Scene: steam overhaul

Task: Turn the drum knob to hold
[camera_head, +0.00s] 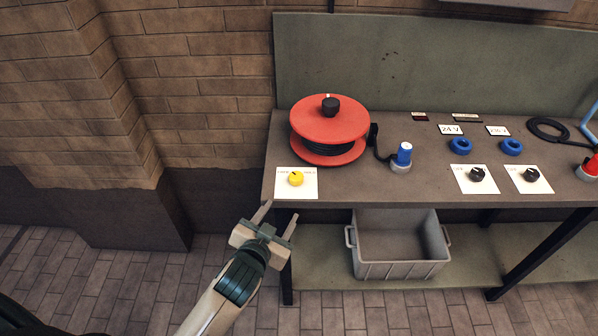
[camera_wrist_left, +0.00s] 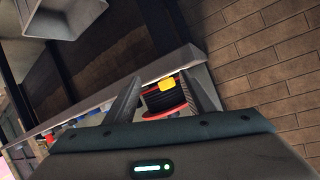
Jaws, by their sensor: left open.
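The drum knob is a yellow round knob (camera_head: 296,178) on a white label plate (camera_head: 284,190) at the bench's front left corner. It also shows in the left wrist view (camera_wrist_left: 167,84), between my fingers in the picture. The red cable drum (camera_head: 318,122) stands just behind the knob, with a black knob (camera_head: 330,106) on top. My left gripper (camera_head: 278,214) is open and empty, in front of the bench corner and apart from the yellow knob. The plate's lettering is too small to read. My right gripper is not in view.
The bench (camera_head: 400,183) also holds a blue plug (camera_head: 403,154), blue sockets (camera_head: 461,146), two black knobs on white plates (camera_head: 477,174) and a red plug (camera_head: 590,166). A grey crate (camera_head: 400,269) sits on the lower shelf. A brick wall (camera_head: 190,80) stands behind, left.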

